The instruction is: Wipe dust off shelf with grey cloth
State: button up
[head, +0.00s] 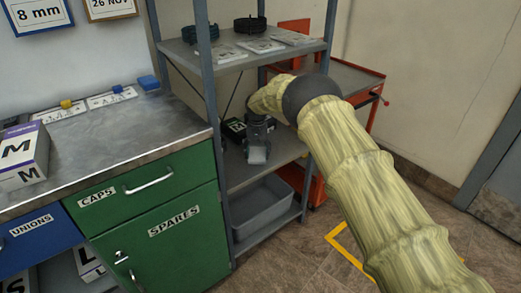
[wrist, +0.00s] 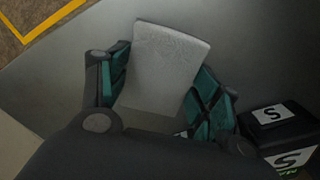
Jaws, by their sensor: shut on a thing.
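My gripper (head: 257,141) reaches into the grey metal rack over its middle shelf (head: 287,150). The grey cloth (head: 257,155) shows as a pale block below the fingers. In the wrist view my gripper (wrist: 160,88) has its green-padded fingers on either side of the cloth (wrist: 165,60), which is light grey and roughly rectangular. The bare grey shelf surface (wrist: 245,45) lies beneath it. I cannot tell whether the cloth touches the shelf. No dust can be made out; part of the shelf is hidden behind my gripper.
A dark box with S labels (wrist: 283,138) stands close to the right finger. A grey bin (head: 262,210) sits on the lower shelf. The upper shelf (head: 228,54) is overhead, and a rack post (head: 208,80) stands left of my gripper. A red cart (head: 362,85) is behind.

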jog(key=shift+s+a+f, duration=0.15)
jog(key=shift+s+a, duration=0.35)
jog(key=shift+a, duration=0.15)
jog(key=shift+p, duration=0.3)
jog(key=shift+r+p, duration=1.6)
jog(key=shift+r, duration=1.45)
jog(key=shift+r, duration=0.1)
